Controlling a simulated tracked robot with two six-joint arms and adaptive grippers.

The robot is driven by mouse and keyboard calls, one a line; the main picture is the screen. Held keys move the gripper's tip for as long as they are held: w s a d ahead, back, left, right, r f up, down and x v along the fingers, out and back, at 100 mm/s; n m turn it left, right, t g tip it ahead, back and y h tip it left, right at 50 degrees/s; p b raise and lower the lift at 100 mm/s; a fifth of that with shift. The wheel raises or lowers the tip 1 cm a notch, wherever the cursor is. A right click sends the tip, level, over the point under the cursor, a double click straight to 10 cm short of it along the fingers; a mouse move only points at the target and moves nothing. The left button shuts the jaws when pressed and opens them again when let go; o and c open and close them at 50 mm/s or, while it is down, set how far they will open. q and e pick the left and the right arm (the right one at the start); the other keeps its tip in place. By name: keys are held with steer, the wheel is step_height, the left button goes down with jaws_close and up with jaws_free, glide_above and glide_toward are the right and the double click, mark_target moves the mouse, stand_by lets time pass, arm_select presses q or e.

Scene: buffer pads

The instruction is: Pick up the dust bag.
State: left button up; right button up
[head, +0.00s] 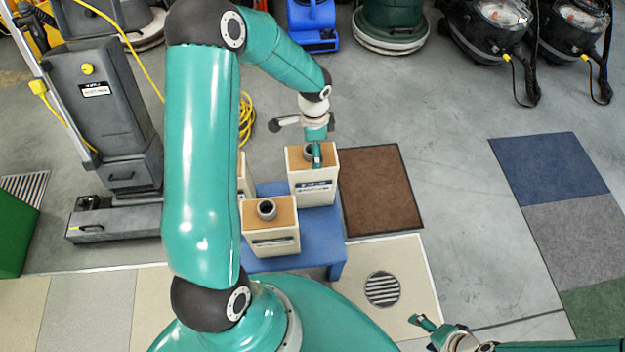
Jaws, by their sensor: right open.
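Several cream, box-shaped dust bags with brown tops stand on a low blue stand (337,228). The front dust bag (272,243) has a grey round collar on top. The back right dust bag (313,186) stands upright under my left gripper (317,150). A teal finger of that gripper overlaps this bag's collar; I cannot tell whether it touches or grips it. A third bag (241,175) is mostly hidden behind my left arm. My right gripper (424,331) is open and empty at the bottom right, over the floor, away from the bags.
A dark upright vacuum (105,125) stands at the left. A brown mat (378,190) lies right of the stand. A floor drain (382,289) is in front. Blue, grey and green carpet tiles (550,170) lie at the right.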

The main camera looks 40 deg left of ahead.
mark_target(312, 176)
arm_select(q)
step_height(312, 176, down, 6)
steer(key=b, duration=0.1)
steer(key=shift+s+a, duration=0.15)
steer(key=shift+s, duration=0.15)
steer(key=c, duration=1)
